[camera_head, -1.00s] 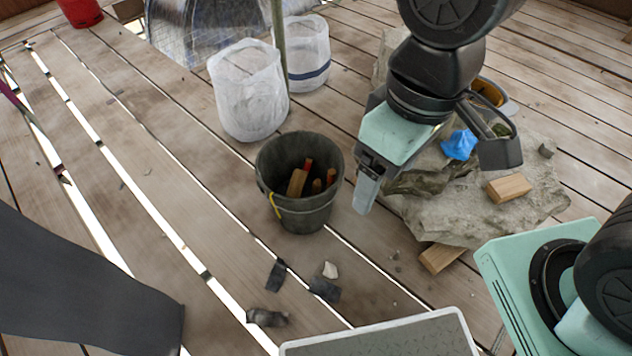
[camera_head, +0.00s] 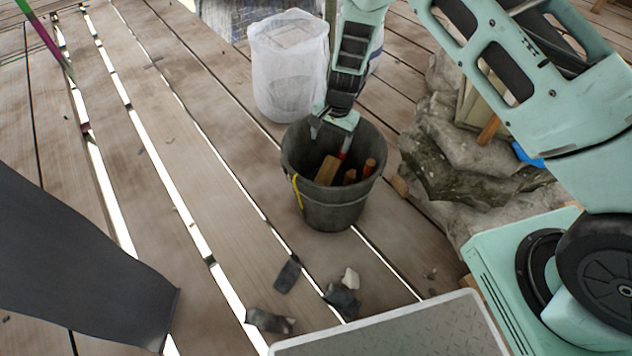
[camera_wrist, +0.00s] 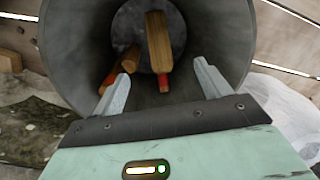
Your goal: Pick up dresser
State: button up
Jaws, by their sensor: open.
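A dark grey bucket (camera_head: 335,212) holds several wooden pieces with red parts. The widest is a flat wooden block (camera_head: 327,171) with a red end, likely the dresser; it also shows in the wrist view (camera_wrist: 158,42). My gripper (camera_head: 332,136) is over the far side of the bucket's mouth, pointing down into it. In the wrist view my gripper (camera_wrist: 161,85) is open and empty, its fingers spread either side of the block's red end. I cannot tell whether they touch it.
A white translucent bag (camera_head: 288,70) stands just behind the bucket. Large rocks (camera_head: 450,165) lie at right under my arm. Dark scraps (camera_head: 287,274) and a pale stone (camera_head: 349,279) lie in front on the gapped plank deck (camera_head: 170,190). The deck at left is mostly clear.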

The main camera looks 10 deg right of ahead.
notch_tip(320, 180, down, 4)
jog(key=w+d, duration=0.1)
jog(key=b, duration=0.6)
send_near(326, 174)
jog(key=f, duration=0.2)
jog(key=a+f, duration=0.1)
jog(key=f, duration=0.2)
jog(key=shift+w+f, duration=0.15)
jog(key=shift+w+f+b, duration=0.2)
jog(key=shift+f+b, duration=1.45)
jog(key=shift+f, duration=1)
jog(key=shift+f, duration=0.15)
jog(key=c, duration=1.2)
